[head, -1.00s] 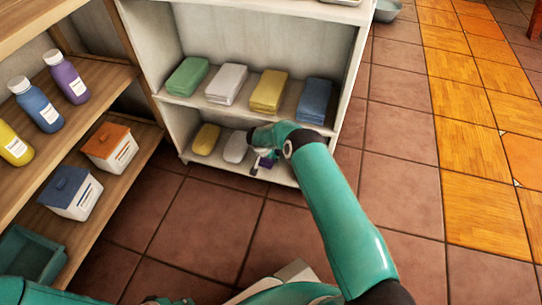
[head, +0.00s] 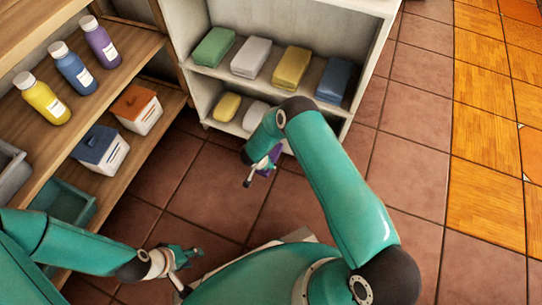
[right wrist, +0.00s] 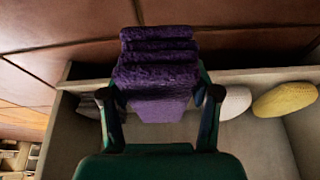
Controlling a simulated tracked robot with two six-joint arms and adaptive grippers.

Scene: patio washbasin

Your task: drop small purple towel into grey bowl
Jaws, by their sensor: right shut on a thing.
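The small purple towel (right wrist: 160,65) is folded and held between the fingers of my right gripper (right wrist: 161,95) in the right wrist view. In the head view my right gripper (head: 258,172) is in front of the white shelf's lower level, and only a bit of the towel (head: 274,158) shows beside it. My left gripper (head: 183,260) is empty and looks open, low over the floor. I cannot make out a grey bowl for certain in the current frames.
A wooden shelf (head: 150,75) at left carries bottles, lidded boxes, a teal bin (head: 68,203) and a grey container (head: 10,175) cut by the edge. The tiled floor at right is clear.

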